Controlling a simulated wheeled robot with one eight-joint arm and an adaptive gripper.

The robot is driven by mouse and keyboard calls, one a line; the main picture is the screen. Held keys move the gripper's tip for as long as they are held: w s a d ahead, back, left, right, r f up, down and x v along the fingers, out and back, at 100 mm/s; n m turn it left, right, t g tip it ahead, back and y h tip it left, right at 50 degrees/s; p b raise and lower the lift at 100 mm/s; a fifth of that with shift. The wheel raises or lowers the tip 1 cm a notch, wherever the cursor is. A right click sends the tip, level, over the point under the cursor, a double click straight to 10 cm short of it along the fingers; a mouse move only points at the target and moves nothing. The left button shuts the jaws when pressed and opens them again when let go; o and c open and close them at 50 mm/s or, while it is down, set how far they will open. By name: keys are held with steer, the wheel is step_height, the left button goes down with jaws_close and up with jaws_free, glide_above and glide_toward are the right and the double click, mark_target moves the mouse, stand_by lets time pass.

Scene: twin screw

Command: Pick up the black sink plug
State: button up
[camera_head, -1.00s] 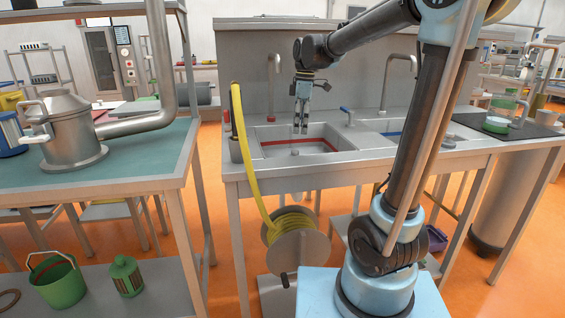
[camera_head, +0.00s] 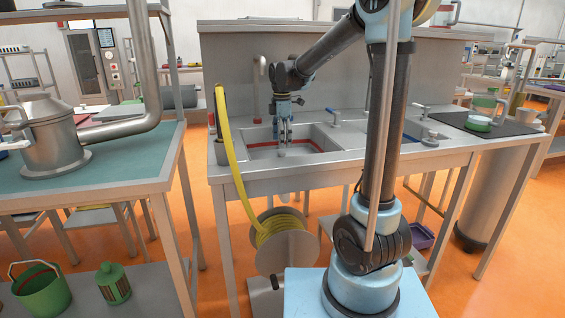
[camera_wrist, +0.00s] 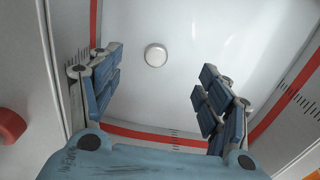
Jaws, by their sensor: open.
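My gripper (camera_head: 283,142) hangs pointing down over the left sink basin (camera_head: 315,139), which has a red stripe on its walls. In the wrist view, my gripper (camera_wrist: 162,98) is open, with its two blue padded fingers wide apart and nothing between them. A small round pale grey disc (camera_wrist: 155,54) lies on the basin floor, beyond the fingers and a little left of the middle; I cannot tell whether it is a drain or a plug. I make out no clearly black plug in the basin. A small dark round item (camera_head: 431,138) sits by the right basin, too small to identify.
Taps and the basin walls stand close around my gripper. A yellow hose (camera_head: 229,150) runs down the left to its reel (camera_head: 285,243). A red round part (camera_wrist: 10,124) shows at the wrist view's left edge. A second basin with a blue stripe lies right.

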mark_target(280, 152)
step_height(280, 152, down, 3)
steer(key=shift+r, duration=0.2)
steer(key=f, duration=0.4)
steer(key=shift+w+a+f, duration=0.1)
steer(key=shift+w+a, duration=0.2)
steer(key=shift+w, duration=0.05)
steer(key=shift+f, duration=0.6)
steer(key=shift+c, duration=0.2)
steer(key=c, duration=1.1)
